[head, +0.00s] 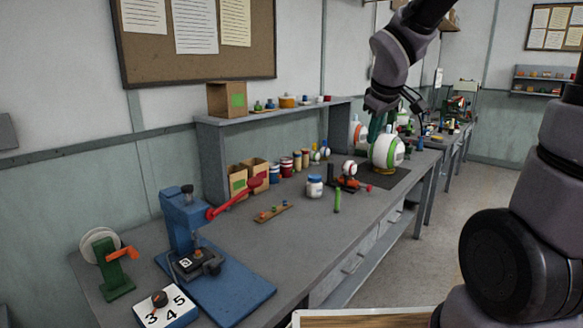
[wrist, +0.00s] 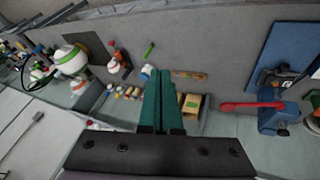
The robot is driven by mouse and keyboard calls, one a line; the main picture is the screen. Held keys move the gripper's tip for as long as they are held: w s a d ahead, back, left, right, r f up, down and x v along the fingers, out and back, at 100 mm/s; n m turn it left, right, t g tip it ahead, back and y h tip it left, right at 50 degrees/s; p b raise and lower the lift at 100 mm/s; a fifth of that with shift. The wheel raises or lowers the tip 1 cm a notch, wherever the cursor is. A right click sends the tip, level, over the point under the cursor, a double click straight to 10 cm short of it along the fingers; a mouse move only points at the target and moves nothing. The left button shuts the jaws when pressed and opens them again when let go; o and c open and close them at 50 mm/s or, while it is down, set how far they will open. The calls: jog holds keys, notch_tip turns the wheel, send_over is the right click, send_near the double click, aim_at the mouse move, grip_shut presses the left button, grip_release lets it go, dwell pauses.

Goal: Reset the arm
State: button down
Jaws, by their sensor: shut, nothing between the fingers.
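My gripper (wrist: 158,102) shows in the wrist view with its two green fingers pressed together, shut and empty. In the head view my gripper (head: 377,124) is raised at the upper right, in front of or over the white and green ball-shaped object (head: 386,151); I cannot tell how far apart they are. The blue press (head: 181,222) with its red lever (head: 232,199) stands at the front left of the bench. It also shows at the right of the wrist view (wrist: 270,120). The fingers touch nothing that I can see.
The grey bench (head: 290,235) has free room in its middle and front. A jar (head: 314,186), a green marker (head: 337,200) and a small ball on a stand (head: 349,168) sit on it. A shelf (head: 212,122) runs along the wall.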

jog(key=s+d+r+m+y, duration=0.1)
jog(key=s+r+m, duration=0.3)
jog(key=s, duration=0.4)
jog(key=s+d+r+m+t+y, duration=0.1)
jog(key=s+d+r+m, duration=0.2)
jog(key=s+m, duration=0.4)
jog(key=v, duration=0.2)
jog(key=shift+s, duration=0.3)
jog(key=shift+r+y, duration=0.1)
jog(key=shift+y, duration=0.2)
